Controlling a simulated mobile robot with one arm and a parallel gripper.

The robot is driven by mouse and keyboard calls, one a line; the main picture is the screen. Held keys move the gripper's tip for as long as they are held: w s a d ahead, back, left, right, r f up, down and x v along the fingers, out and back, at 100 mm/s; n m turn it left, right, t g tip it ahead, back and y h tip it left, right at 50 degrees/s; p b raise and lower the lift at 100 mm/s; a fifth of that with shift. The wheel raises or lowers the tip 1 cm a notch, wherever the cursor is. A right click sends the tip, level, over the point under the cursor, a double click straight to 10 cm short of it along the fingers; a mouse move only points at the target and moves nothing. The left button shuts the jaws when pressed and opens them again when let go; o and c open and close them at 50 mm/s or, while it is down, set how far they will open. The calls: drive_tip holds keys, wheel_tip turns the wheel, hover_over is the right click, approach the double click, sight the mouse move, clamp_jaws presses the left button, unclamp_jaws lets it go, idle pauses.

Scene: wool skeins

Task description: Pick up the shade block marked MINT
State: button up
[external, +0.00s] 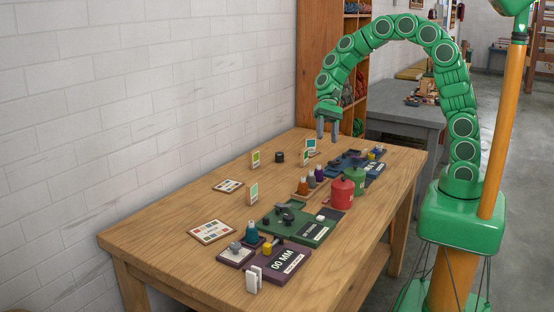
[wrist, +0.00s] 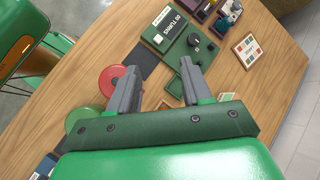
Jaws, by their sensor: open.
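No label reading MINT is legible in either view, so I cannot tell which piece is the MINT block. Small upright pieces with coloured faces stand on the wooden table (external: 175,226): a yellow-green one (external: 256,158), a pale green-teal one (external: 253,193), and a teal one (external: 310,146) at the back. My gripper (external: 326,130) hangs above the far part of the table, fingers pointing down, near the teal piece in the picture. In the wrist view my gripper (wrist: 160,66) is open, with nothing between its fingers.
A red lidded pot (external: 342,193) and a green one (external: 355,178) stand near the right edge. A green tray (external: 312,234), a purple tray (external: 279,262) and small bottles crowd the middle and front. Flat colour cards (external: 210,231) lie left. The front-left tabletop is clear.

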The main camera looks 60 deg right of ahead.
drive_tip(key=w+a+f+m+y, duration=0.4)
drive_tip(key=w+f, duration=0.3)
drive_tip(key=w, duration=0.6)
drive_tip(key=m+t+y, duration=0.2)
drive_tip(key=m, duration=0.3)
approach(252, 183)
drive_tip(key=x, duration=0.3)
drive_tip(key=shift+f+x, duration=0.2)
drive_tip(key=shift+x, duration=1.7)
drive_tip(key=shift+f+x, duration=0.2)
drive_tip(key=shift+x, duration=1.7)
drive_tip(key=shift+d, duration=0.2)
drive_tip(key=shift+c, duration=0.5)
clamp_jaws()
